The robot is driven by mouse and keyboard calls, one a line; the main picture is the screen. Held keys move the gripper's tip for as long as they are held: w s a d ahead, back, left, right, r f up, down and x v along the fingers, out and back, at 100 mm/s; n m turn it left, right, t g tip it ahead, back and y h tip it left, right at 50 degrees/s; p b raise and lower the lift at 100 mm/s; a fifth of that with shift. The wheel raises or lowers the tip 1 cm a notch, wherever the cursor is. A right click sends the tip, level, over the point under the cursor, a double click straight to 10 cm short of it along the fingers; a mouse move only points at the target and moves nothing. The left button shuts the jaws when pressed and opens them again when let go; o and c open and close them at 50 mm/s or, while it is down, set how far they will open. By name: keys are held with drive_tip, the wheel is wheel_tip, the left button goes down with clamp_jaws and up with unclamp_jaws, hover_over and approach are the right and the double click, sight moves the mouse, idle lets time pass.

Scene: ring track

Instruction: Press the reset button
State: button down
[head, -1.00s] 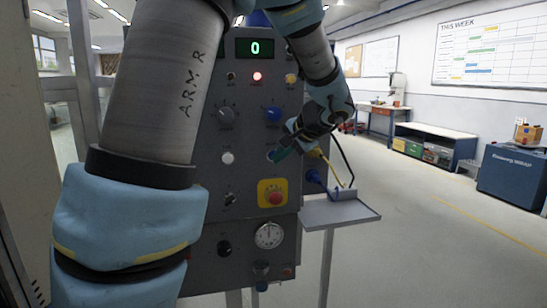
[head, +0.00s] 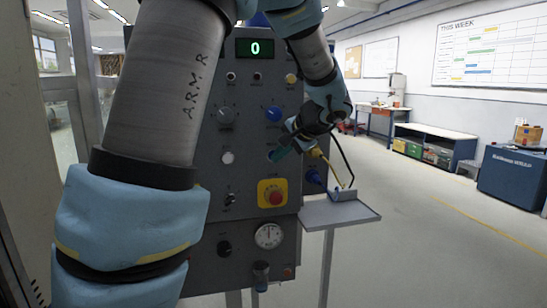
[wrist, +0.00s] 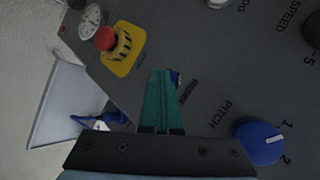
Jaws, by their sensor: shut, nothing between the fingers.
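The grey control panel (head: 240,185) stands in front of me. My gripper (head: 275,154), with green fingers, is shut and empty at the panel's right side. In the wrist view its fingertips (wrist: 160,72) point at the panel face. A small blue button (wrist: 176,76) shows just beside the tips, partly hidden by them. A dark label next to it is too small to read surely. I cannot tell whether the fingertips touch the button.
A red emergency stop on a yellow plate (head: 272,193) sits below my gripper. A blue pitch knob (head: 273,114) is above it, and a white button (head: 228,157) to its left. A small shelf (head: 340,212) and cables are at the right. Open floor lies further right.

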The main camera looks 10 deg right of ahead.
drive_tip(key=shift+s, duration=0.1)
drive_tip(key=shift+s+d+b, duration=0.1)
drive_tip(key=shift+s+b, duration=0.35)
drive_tip(key=shift+s, duration=0.25)
drive_tip(key=shift+s, duration=0.1)
drive_tip(key=s, duration=0.1)
drive_tip(key=s+b, duration=0.1)
drive_tip(key=s, duration=0.2)
drive_tip(key=shift+s+d+b, duration=0.3)
drive_tip(key=shift+s+b, duration=0.1)
drive_tip(key=s+a+f+n+g+h, duration=0.2)
drive_tip(key=s+a+f+n+g, duration=0.1)
drive_tip(key=s+a+f, duration=0.3)
drive_tip(key=s+a+f+n+g+h+p, duration=0.1)
drive_tip(key=s+a+f+n+g+h, duration=0.2)
drive_tip(key=a+f, duration=0.7)
drive_tip(key=s+a+n, duration=0.1)
drive_tip(key=s+n, duration=0.1)
drive_tip(key=s, duration=0.1)
drive_tip(key=shift+a+f+g+p, duration=0.2)
drive_tip(key=shift+g+p, duration=0.1)
drive_tip(key=shift+g, duration=0.1)
